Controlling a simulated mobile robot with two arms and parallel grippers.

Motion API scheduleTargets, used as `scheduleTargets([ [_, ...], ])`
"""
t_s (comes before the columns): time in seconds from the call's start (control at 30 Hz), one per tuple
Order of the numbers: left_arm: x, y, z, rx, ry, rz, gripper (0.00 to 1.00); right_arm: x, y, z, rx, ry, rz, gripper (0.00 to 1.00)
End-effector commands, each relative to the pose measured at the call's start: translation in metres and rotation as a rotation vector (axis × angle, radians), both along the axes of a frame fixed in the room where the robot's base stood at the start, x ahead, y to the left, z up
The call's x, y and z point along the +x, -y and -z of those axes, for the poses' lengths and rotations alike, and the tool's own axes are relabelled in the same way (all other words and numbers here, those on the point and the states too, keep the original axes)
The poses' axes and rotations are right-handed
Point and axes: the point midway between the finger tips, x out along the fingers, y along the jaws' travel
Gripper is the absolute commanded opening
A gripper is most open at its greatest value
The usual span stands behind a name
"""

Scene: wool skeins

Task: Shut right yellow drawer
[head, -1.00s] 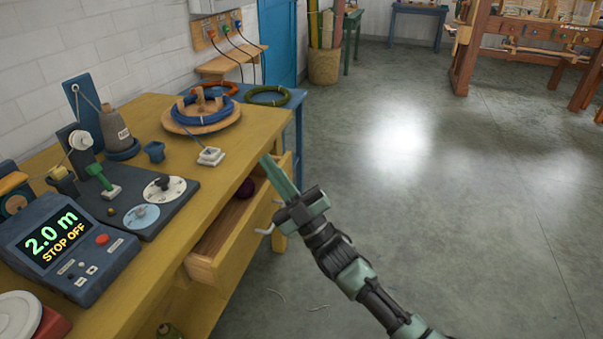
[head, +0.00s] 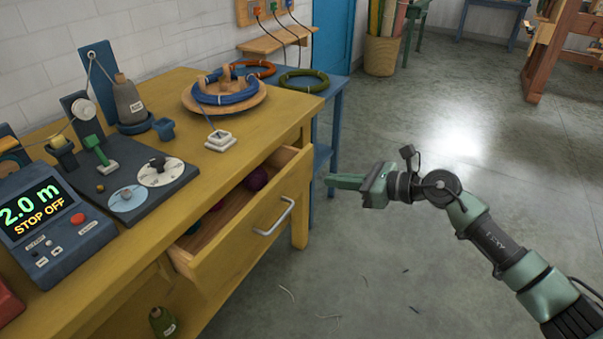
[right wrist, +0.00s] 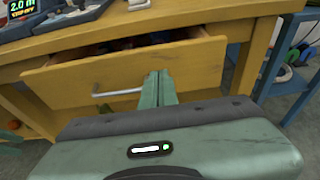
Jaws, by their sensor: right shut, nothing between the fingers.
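The yellow drawer (head: 235,233) under the yellow table stands open, pulled out toward the floor side. Its front carries a pale metal handle (head: 275,217). Inside it a dark purple ball (head: 256,179) shows, with other small things in shadow. My right gripper (head: 332,182) is shut and empty, to the right of the drawer front and apart from it in the head view. In the right wrist view the drawer front (right wrist: 130,78) spans the picture beyond the shut fingers (right wrist: 158,78), with the handle (right wrist: 117,92) just left of them.
The yellow table (head: 185,88) holds a control box (head: 48,225) reading 2.0 m STOP OFF, a dark board with dials, and a wooden disc (head: 224,105) with blue wool. A blue side table (head: 336,92) stands behind. The floor at right is open.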

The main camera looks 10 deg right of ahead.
Motion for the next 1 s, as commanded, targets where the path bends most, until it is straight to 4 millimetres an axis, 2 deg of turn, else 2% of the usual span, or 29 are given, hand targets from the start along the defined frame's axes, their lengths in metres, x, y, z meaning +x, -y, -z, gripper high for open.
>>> scheduleTargets([
  [0.2, -0.003, 0.0, -0.006, 0.0, 0.006, 0.0, 0.36, 0.028, -0.039, 0.015, 0.004, 0.0, -0.001, 0.0],
  [0.43, -0.003, -0.001, -0.002, 0.0, 0.004, 0.0, 0.36, 0.05, -0.069, 0.019, 0.004, 0.0, -0.001, 0.0],
  [0.6, -0.003, -0.001, -0.001, 0.0, 0.004, 0.0, 0.36, 0.057, -0.079, 0.019, 0.003, -0.001, 0.0, 0.0],
  [1.0, -0.003, 0.0, 0.0, 0.0, 0.004, 0.0, 0.36, 0.059, -0.082, 0.019, 0.003, -0.002, 0.0, 0.0],
])
